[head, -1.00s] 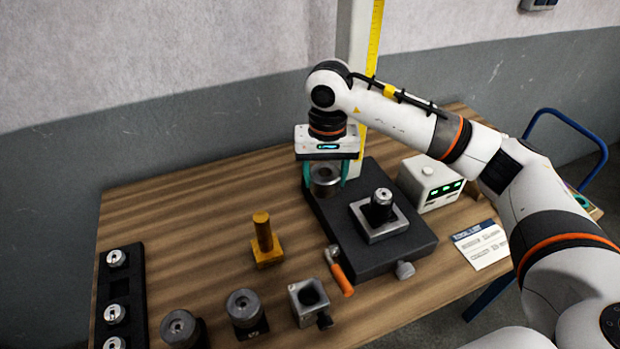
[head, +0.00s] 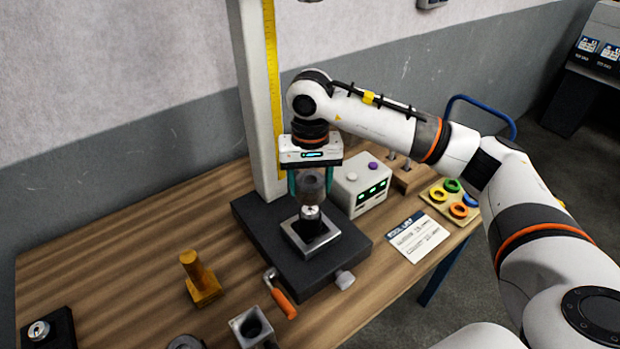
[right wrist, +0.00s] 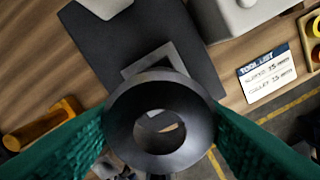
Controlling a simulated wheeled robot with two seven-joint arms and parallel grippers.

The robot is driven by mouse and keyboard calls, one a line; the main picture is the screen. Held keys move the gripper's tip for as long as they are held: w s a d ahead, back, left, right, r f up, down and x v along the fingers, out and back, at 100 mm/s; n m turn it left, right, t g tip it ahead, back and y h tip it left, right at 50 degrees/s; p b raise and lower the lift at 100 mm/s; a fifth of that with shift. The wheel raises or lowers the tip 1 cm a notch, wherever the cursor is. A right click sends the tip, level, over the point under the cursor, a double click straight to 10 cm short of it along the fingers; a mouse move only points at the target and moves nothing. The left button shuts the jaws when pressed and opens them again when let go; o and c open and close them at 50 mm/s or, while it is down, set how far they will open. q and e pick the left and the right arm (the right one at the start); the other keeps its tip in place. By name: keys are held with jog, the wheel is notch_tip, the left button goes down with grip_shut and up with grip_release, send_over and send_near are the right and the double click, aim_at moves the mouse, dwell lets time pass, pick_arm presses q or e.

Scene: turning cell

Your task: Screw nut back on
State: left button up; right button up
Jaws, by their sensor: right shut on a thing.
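My right gripper (head: 309,184) is shut on a grey metal ring-shaped nut (head: 312,186), held between its teal fingers. The nut is just above the shiny tip of a dark post (head: 312,213), which stands upright in a square metal holder (head: 325,241) on a black base (head: 262,233). I cannot tell whether nut and post touch. In the right wrist view the nut (right wrist: 117,120) is a dark ring between both fingers, and a bright metal part shows through its hole, off-centre. My left gripper is not in view.
A column with a yellow scale (head: 254,110) rises behind the base. A white box with green lights (head: 361,190) stands to its right, near a tool list card (head: 417,237). An orange-handled lever (head: 281,296) and a yellow stand (head: 201,284) are in front and left.

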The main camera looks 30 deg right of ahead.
aim_at(310, 209)
jog(key=shift+f+b, duration=0.75)
jog(key=shift+f, duration=1.05)
jog(key=shift+f+b, duration=1.4)
jog(key=shift+b, duration=0.25)
jog(key=shift+b, duration=0.35)
jog(key=shift+f+b, duration=0.55)
jog(key=o, duration=1.1)
